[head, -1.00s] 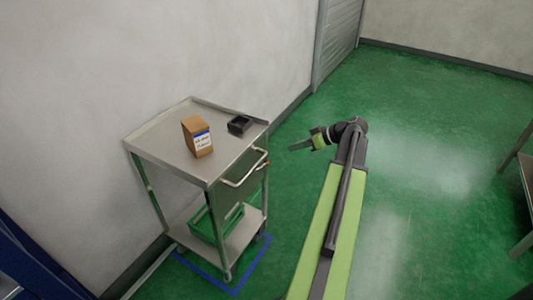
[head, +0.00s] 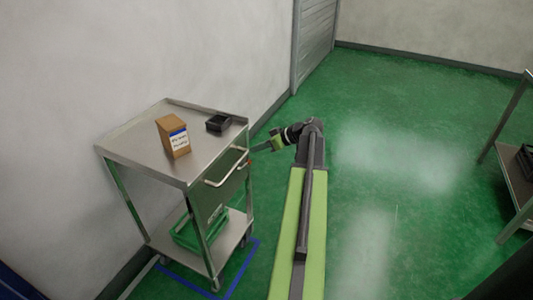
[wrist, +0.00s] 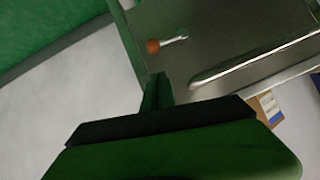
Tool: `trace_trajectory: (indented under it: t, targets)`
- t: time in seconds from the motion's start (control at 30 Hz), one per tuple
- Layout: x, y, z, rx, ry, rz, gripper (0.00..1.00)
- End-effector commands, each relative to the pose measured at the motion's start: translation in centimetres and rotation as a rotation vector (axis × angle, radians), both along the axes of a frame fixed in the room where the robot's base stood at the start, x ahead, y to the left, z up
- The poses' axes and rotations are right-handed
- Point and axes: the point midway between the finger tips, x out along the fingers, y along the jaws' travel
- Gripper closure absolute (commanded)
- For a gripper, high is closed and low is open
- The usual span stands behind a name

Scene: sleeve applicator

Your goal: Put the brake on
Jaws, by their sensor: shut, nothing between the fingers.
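A steel cart (head: 140,140) stands against the wall at left. A small lever with an orange-red knob (wrist: 152,46) sticks out from the cart's side in the wrist view, and I take it for the brake. In the head view a small red spot (head: 244,164) shows beside the cart's handle. My gripper (head: 256,148) is shut and empty, beside the cart's right edge. In the wrist view its dark fingers (wrist: 157,90) point toward the knob, with a small gap in the picture. I cannot tell the brake's setting.
A bent handle bar (head: 226,168) projects from the cart near my gripper. On top are a brown carton (head: 172,138) and a black tray (head: 218,123). A green crate (head: 190,232) sits on the lower shelf. Blue tape (head: 238,272) marks the floor.

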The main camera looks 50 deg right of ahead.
Motion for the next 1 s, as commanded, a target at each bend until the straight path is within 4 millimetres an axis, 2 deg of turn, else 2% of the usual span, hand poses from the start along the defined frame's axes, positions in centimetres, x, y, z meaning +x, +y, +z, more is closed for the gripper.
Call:
trace_trajectory:
  t: [0.03,0.2,0.57,0.6,0.63,0.7,0.87,1.0]
  targets:
    - [-0.1,0.2,-1.9,0.000,0.000,-0.001,1.00]
    - [0.2,0.7,-3.5,0.000,0.000,-0.002,1.00]
    - [0.2,0.8,-3.6,0.000,0.000,-0.002,1.00]
    - [-0.4,4.3,-3.6,-0.001,0.001,0.001,1.00]
    - [0.1,2.6,-3.6,-0.001,0.000,-0.001,1.00]
    - [0.3,1.6,-3.6,0.002,0.001,0.000,1.00]
    - [1.0,1.5,-3.9,0.028,0.007,0.012,1.00]
    - [1.9,2.2,-4.3,0.073,0.019,0.030,1.00]
